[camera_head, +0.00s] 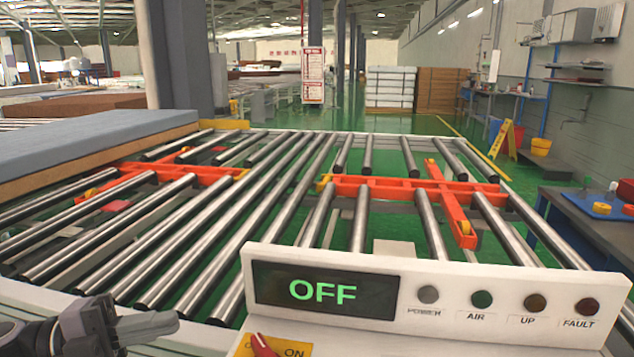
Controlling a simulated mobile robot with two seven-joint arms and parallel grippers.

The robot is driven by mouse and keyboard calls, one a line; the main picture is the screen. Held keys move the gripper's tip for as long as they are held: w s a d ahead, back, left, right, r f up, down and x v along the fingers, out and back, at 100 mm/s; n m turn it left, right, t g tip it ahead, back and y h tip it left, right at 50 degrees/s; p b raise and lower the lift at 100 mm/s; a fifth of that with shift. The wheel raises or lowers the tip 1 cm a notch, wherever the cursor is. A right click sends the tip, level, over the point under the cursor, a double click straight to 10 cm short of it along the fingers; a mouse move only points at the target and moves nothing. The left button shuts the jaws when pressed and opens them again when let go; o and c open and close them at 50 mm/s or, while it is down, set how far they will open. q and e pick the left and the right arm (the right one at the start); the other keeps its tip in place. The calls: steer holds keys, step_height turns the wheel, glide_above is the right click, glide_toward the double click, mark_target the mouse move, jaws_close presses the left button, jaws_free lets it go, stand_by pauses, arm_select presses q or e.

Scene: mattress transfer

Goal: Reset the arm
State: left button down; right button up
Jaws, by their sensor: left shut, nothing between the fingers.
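My left gripper (148,326) shows at the bottom left in the head view, with its fingers pointing right. It is shut and empty, near the white front edge of the conveyor and left of the control panel (430,292). The panel's display (323,290) reads OFF in green. Below it, a red switch (262,345) on a yellow plate marked ON is partly cut off by the bottom of the frame. The gripper is apart from the switch. My right gripper is not in view.
A roller conveyor (290,190) with orange cross-frames (400,189) fills the middle. A grey-blue mattress (90,143) lies at the left. A workbench (590,235) with yellow and red items stands at the right. Green floor lies open behind.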

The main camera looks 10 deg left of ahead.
arm_select(q)
steer(key=s+d+f+n+t+y+p, duration=0.15)
steer(key=f+n+t+y, duration=0.25)
steer(key=f+n+y, duration=0.5)
steer(key=s+d+f+n+t+y+p, duration=0.15)
steer(key=f+n+t+y, duration=0.25)
steer(key=f+n, duration=0.8)
steer(key=s+d+f+n+g+y+p, duration=0.2)
steer(key=s+f+n+g, duration=0.2)
steer(key=s, duration=0.5)
step_height(320, 180, down, 3)
steer(key=shift+s+r+n, duration=0.1)
steer(key=shift+s+n, duration=0.1)
steer(key=shift+n, duration=0.4)
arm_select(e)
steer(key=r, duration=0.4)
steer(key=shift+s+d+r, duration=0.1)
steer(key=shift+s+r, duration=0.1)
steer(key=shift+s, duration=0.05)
